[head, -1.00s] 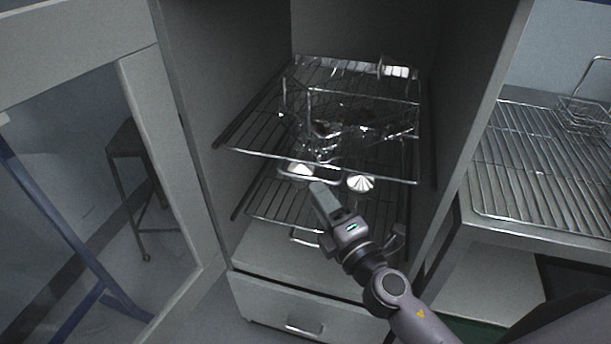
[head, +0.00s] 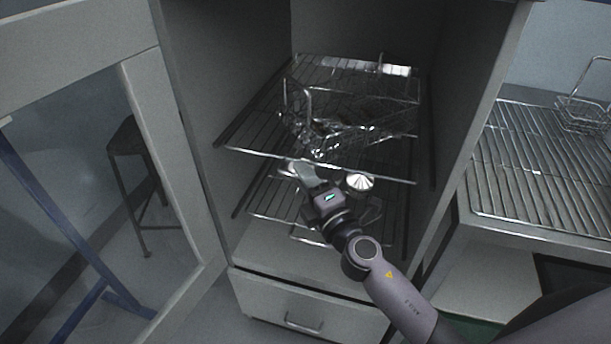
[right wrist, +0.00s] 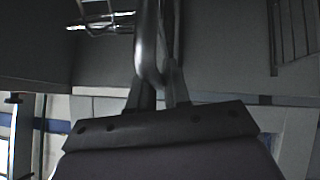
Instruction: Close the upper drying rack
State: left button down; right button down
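The upper drying rack (head: 255,138), a metal wire shelf, is pulled partly forward inside the grey cabinet in the head view. Its front bar (head: 385,179) slopes across the opening. My right gripper (head: 300,170) is at the left-middle of this bar and covers the rack's front handle. In the right wrist view, a curved metal handle (right wrist: 149,50) lies at the fingertips (right wrist: 158,88), overlapping them. Whether the fingers are closed on it cannot be told. My left gripper is not in view.
A lower rack (head: 262,205) carries a shiny conical piece (head: 359,183). Wire baskets (head: 340,130) sit on the upper rack. A drawer (head: 270,299) is below. An open glazed door (head: 150,130) stands left, a side bench with a wire rack (head: 520,165) right.

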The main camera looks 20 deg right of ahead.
aim_at(310, 164)
jog(key=shift+w+d+b, duration=0.2)
jog(key=shift+w+d, duration=0.3)
jog(key=shift+w, duration=0.25)
jog(key=shift+w+d+b, duration=0.2)
jog(key=shift+w+d, duration=0.3)
jog(key=shift+w, duration=0.25)
jog(key=shift+d+r, duration=0.1)
jog(key=c, duration=1.2)
grip_release()
jog(key=shift+w, duration=0.1)
jog(key=shift+s+f, duration=0.2)
jog(key=shift+s, duration=0.2)
jog(key=v, duration=0.6)
jog(key=shift+s+b, duration=0.2)
jog(key=shift+b, duration=0.15)
jog(key=shift+d, duration=0.1)
